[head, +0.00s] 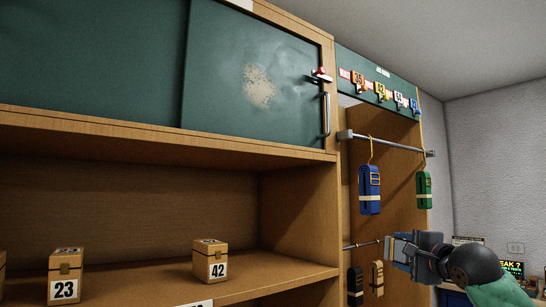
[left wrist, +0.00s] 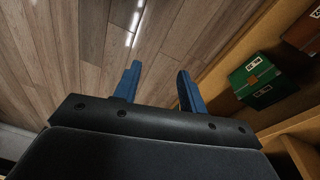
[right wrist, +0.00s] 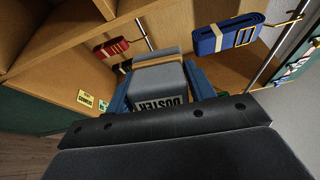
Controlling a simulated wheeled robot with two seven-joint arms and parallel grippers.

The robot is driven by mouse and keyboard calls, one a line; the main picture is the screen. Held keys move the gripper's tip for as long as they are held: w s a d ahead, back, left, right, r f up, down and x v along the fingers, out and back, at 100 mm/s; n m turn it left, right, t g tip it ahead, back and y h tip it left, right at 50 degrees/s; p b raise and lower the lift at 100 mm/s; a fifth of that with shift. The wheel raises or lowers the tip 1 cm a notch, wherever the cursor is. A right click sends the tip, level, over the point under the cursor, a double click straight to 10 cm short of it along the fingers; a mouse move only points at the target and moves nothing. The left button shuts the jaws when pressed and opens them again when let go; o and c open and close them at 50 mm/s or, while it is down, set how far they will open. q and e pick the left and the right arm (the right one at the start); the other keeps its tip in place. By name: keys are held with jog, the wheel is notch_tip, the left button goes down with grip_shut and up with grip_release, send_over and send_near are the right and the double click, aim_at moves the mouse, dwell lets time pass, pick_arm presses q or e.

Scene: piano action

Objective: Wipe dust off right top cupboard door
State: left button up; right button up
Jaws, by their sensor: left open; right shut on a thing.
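The right top cupboard door (head: 258,79) is a dark green sliding panel with a pale dust patch (head: 260,87) near its middle. A silver vertical handle (head: 327,114) and a red-knobbed latch (head: 320,74) are at its right edge. My right gripper (head: 399,249) is low and to the right of the door, well apart from it. It is shut on a grey duster (right wrist: 160,84), whose "DUSTER" label shows in the right wrist view. My left gripper (left wrist: 156,88) is open and empty above the wood floor; it is out of the head view.
Numbered wooden boxes (head: 210,261) stand on the shelf below the door. Right of the cupboard, a rail (head: 385,142) holds blue (head: 369,190) and green (head: 424,189) hanging straps, with hooks above. A green box (left wrist: 254,82) is by the left gripper. The space before the door is clear.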

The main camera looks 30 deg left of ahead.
pick_arm(q)
notch_tip(320, 180, up, 7)
jog(key=b, duration=0.2)
pick_arm(e)
jog(key=s+a+r+n+g+y, duration=0.1)
jog(key=s+a+r+g, duration=0.1)
jog(key=s+a+r, duration=0.85)
jog(key=s+a+r+n+g+y, duration=0.2)
jog(key=s+a+r, duration=0.35)
jog(key=r, duration=1.05)
jog(key=s+a+r+n+g+y, duration=0.15)
jog(key=s+a+r, duration=0.35)
jog(key=s+r, duration=0.65)
pick_arm(q)
notch_tip(320, 180, down, 12)
jog(key=p, duration=0.3)
jog(key=shift+w+a+f, duration=0.15)
jog(key=shift+f, duration=0.1)
pick_arm(e)
jog(key=shift+h, duration=0.35)
jog(key=shift+w+a+r, duration=0.25)
jog(key=shift+w+a, duration=0.4)
jog(key=shift+a, duration=0.3)
jog(key=shift+w+a+r, duration=0.2)
jog(key=shift+w+a, duration=0.4)
jog(key=shift+a, duration=0.4)
jog(key=shift+w+a+r, duration=0.25)
jog(key=shift+w+a, duration=0.4)
jog(key=shift+a, duration=0.3)
